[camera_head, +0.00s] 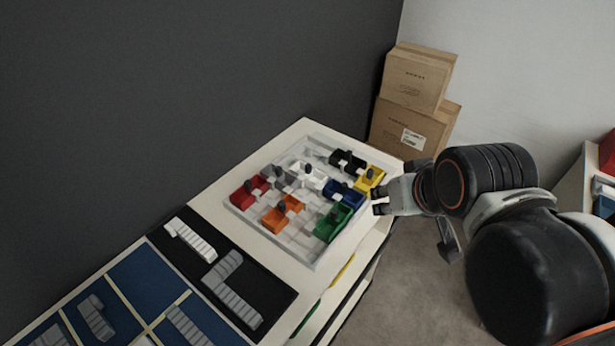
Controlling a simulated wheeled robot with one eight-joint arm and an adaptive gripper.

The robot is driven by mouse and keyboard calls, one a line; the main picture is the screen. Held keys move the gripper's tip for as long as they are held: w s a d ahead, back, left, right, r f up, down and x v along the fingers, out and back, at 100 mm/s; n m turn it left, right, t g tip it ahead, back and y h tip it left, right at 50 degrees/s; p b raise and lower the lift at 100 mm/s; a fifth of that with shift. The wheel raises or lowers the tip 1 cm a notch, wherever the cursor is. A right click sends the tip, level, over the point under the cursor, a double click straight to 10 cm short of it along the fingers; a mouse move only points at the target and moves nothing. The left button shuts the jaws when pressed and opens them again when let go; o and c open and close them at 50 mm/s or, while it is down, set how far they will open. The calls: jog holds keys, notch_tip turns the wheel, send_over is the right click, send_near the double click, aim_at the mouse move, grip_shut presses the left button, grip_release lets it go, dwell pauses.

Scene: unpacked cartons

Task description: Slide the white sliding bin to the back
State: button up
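The white sliding bin (308,178) sits in a light grey slotted tray (300,256), toward the tray's upper middle. A small dark knob stands up from it. Around it are other bins: a grey one on its left, black (347,161) to its upper right, and blue (341,193) to its lower right. My gripper (379,200) is at the tray's right edge, near the yellow bin (370,179) and the blue bin, apart from the white bin. Its two dark fingertips appear spread, with nothing between them.
Red (248,191), orange (281,214) and green (333,222) bins share the tray. Grey stepped pieces lie on a black panel (194,253) at the lower left, beside blue compartments (147,282). Two stacked cartons (416,78) stand behind. A dark wall rises along the left.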

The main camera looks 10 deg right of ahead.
dwell(0.4)
jog(key=n+g+y+p, duration=0.3)
jog(key=n+g+p, duration=0.15)
jog(key=n, duration=0.45)
send_over(309, 165)
jog(key=s+d, duration=0.4)
notch_tip(309, 165, down, 4)
jog(key=shift+t, duration=0.25)
jog(key=b+x, duration=0.2)
jog(key=x, duration=1.1)
jog(key=shift+w+a+f+b, duration=0.1)
jog(key=shift+a+b, duration=0.1)
jog(key=shift+b, duration=0.2)
grip_shut()
